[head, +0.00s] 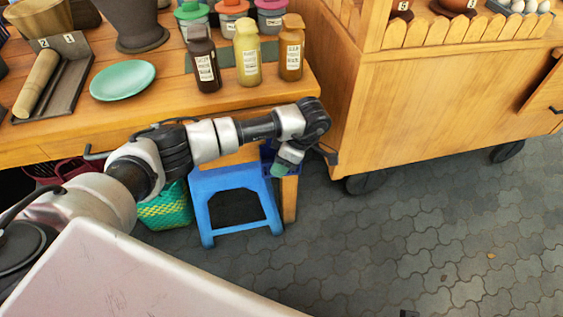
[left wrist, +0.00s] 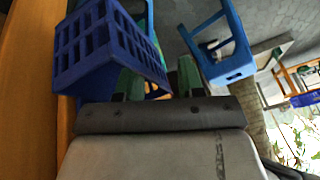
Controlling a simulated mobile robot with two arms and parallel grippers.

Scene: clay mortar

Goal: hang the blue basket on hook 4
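The blue basket (left wrist: 105,48), with slotted walls, fills the upper left of the left wrist view. In the head view only a dark blue bit (head: 267,154) shows beside my gripper, below the table's right end; the rest is hidden. My left gripper (head: 281,168) points down there. In the left wrist view its green fingers (left wrist: 160,80) stand apart, the left one against or overlapping the basket; I cannot tell whether the wall is between them. A metal hook (head: 95,154) sticks out of the table front; no hook number is readable. My right gripper is not in view.
A blue stool (head: 235,198) stands under the table, with a green woven basket (head: 166,209) to its left. Bottles (head: 247,52) and a green plate (head: 123,80) stand on the table (head: 190,104). A wooden cart (head: 440,85) is at right.

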